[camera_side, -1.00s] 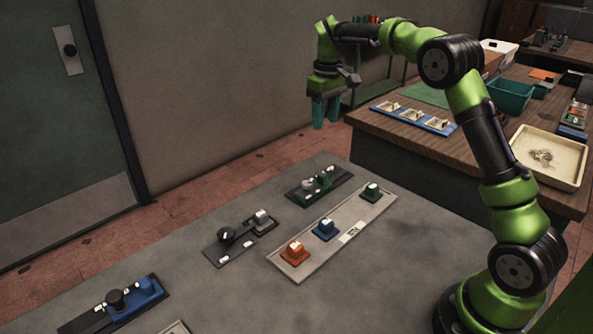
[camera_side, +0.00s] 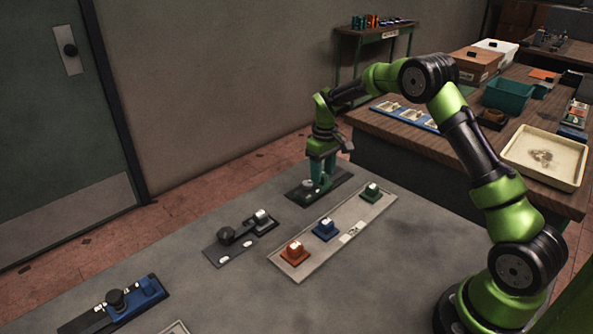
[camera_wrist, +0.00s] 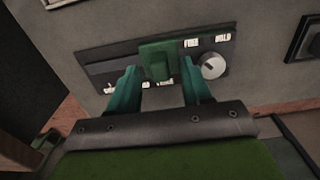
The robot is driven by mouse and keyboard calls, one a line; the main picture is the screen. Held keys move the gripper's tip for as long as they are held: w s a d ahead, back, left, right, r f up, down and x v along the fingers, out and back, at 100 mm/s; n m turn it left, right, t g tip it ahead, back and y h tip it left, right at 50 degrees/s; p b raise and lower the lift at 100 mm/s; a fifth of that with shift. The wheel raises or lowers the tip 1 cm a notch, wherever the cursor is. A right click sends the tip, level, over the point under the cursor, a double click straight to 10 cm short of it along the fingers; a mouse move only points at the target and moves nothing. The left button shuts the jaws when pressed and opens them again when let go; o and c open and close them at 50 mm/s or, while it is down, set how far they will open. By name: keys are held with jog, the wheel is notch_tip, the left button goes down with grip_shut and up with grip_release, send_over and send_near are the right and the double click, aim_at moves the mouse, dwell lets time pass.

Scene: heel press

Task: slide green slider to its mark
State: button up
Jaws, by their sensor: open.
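The green slider (camera_wrist: 158,60) is a green block on a dark track plate (camera_wrist: 100,68) in the wrist view. White marks lie along the plate, with FREE and HOLD labels (camera_wrist: 207,41) near a round grey knob (camera_wrist: 211,66) at its right end. In the side view the same plate (camera_side: 340,180) lies at the back of the grey table, and the slider is mostly hidden by my fingers. My gripper (camera_wrist: 160,92) is open, its teal fingers pointing down on either side of the slider. I cannot tell whether they touch it.
A plate with a black knob (camera_side: 226,235) and a blue slider plate (camera_side: 125,303) lie to the left. A pale tray (camera_side: 335,230) with orange, blue and green blocks lies just in front. Bare tabletop separates these fixtures.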

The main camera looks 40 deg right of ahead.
jog(key=shift+f, duration=0.25)
grip_shut()
